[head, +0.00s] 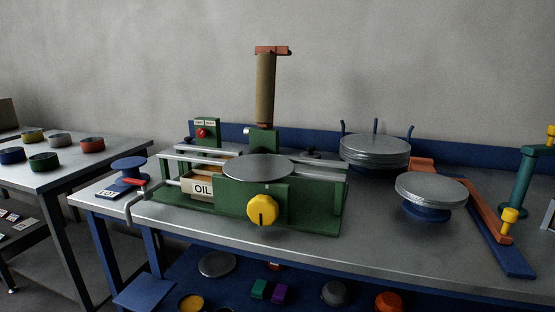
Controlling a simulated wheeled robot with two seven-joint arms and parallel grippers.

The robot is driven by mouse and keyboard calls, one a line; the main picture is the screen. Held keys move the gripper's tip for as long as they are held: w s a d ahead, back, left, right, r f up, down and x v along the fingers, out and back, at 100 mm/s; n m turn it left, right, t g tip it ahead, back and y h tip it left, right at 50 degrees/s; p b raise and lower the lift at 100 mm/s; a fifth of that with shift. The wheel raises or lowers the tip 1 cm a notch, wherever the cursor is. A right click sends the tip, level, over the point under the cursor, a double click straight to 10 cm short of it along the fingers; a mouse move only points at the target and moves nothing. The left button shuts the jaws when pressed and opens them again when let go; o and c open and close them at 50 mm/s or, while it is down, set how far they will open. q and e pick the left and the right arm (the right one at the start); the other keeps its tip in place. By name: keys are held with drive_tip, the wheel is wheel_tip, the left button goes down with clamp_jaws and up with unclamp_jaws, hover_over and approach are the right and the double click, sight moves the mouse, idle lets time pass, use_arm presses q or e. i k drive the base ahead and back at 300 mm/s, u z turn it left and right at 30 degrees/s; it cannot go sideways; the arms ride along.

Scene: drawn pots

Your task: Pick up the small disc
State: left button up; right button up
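Several round discs are in the head view, and I cannot tell for sure which is the small disc. A grey metal disc (431,187) rests on a blue round base at the right of the workbench. A stack of large grey discs (375,149) stands behind, between blue upright pegs. A small blue round plate (129,163) stands at the bench's left end. Neither of my grippers is in view.
An orange and blue bar assembly (489,216) lies at the right. Bare bench (390,243) is free in front. A side table (62,174) holds several coloured round pots.

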sight(251, 168)
drive_tip(key=u, duration=0.1)
drive_tip(key=i, duration=1.25)
drive_tip(key=z, duration=0.7)
